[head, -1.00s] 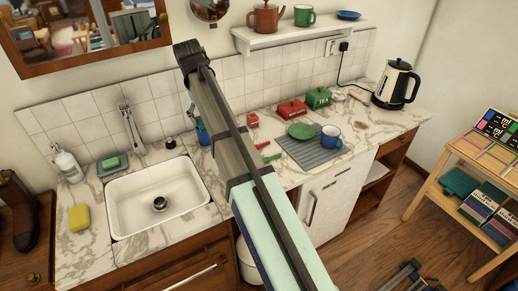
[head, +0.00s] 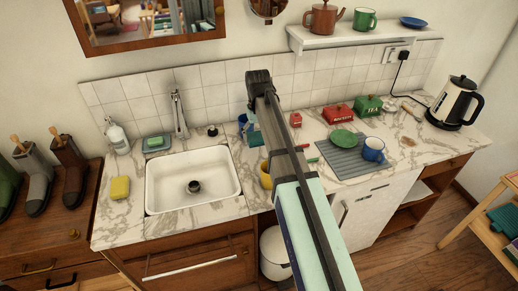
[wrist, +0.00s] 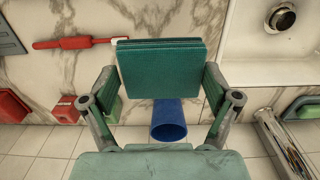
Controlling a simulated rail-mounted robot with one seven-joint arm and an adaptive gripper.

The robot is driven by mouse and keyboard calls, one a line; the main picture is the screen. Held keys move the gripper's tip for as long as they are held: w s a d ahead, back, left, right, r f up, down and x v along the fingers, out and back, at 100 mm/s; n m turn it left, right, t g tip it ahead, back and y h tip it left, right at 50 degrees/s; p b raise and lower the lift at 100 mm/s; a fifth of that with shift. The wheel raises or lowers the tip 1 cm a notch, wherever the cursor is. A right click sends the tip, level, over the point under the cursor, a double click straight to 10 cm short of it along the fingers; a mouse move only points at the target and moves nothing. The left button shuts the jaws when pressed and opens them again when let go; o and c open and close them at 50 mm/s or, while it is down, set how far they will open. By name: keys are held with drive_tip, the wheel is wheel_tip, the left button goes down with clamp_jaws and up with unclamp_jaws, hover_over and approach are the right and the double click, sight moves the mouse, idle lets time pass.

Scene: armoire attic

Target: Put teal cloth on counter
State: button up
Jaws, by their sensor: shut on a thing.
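The teal cloth (wrist: 162,68) is a folded flat square pad in the wrist view. My gripper (wrist: 165,80) is shut on it, with a finger at each side edge. The cloth is over the marble counter (wrist: 85,20), beside the sink; I cannot tell whether it touches the surface. In the head view, a small teal patch (head: 255,138), which looks like the cloth, shows left of my arm above the counter (head: 226,137). My arm hides most of the gripper there.
A blue cup (wrist: 168,120) stands close to the cloth by the tiled wall. The white sink (head: 193,178) and faucet (head: 179,115) are left.

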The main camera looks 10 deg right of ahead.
sight(258, 136)
drive_tip(key=shift+f+p, duration=0.75)
drive_tip(key=shift+f, duration=3.4)
drive_tip(key=shift+f, duration=0.15)
drive_tip(key=o, duration=0.8)
drive_tip(key=shift+c, duration=0.2)
wheel_tip(258, 136, up, 12)
drive_tip(key=b, duration=0.3)
drive_tip(key=shift+r, duration=0.2)
